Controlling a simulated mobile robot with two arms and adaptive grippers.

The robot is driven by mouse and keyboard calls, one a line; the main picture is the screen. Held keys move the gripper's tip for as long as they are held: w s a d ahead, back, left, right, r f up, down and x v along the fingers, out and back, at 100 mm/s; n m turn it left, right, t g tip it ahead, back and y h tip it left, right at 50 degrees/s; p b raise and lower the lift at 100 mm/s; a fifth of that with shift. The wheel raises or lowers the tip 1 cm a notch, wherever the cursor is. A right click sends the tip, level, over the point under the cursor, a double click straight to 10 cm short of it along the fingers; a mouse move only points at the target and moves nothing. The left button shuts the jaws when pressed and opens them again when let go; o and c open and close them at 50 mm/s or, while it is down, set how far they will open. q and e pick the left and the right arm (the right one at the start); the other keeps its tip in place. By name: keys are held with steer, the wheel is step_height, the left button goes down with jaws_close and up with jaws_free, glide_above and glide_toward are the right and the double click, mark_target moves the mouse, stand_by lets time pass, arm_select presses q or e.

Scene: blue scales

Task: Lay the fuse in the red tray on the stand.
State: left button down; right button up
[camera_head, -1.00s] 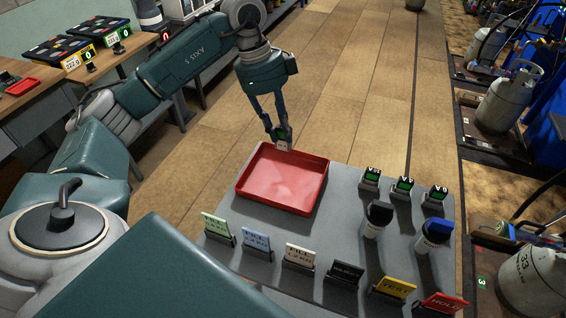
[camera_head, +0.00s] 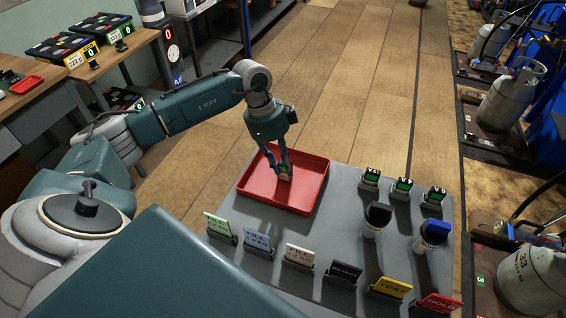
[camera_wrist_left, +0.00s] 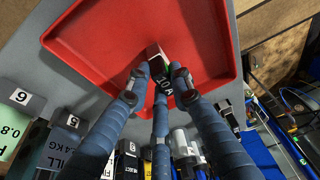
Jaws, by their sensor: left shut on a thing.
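The red tray (camera_head: 263,190) lies on the grey stand at its far left corner. My left gripper (camera_head: 283,165) is over the tray's inside, pointing down and shut on the fuse (camera_head: 285,175). My right gripper is not in view.
The grey stand (camera_head: 340,215) also holds several small green-faced blocks (camera_head: 403,187), two capped cylinders (camera_head: 376,220) and a front row of coloured cards (camera_head: 300,255). Gas cylinders (camera_head: 500,98) stand at right. A wooden table (camera_head: 60,85) with trays is at left.

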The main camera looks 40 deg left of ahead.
arm_select(q)
steer(key=c, duration=1.5)
jaws_free()
steer(key=shift+f, duration=0.1)
steer(key=shift+c, duration=0.2)
steer(key=shift+r, duration=0.2)
steer(key=shift+a+r, duration=0.1)
steer(key=shift+r, duration=0.2)
steer(key=b+v, duration=0.2)
steer(key=v, duration=0.9)
steer(key=shift+r+b, duration=0.15)
steer(key=shift+b, duration=0.2)
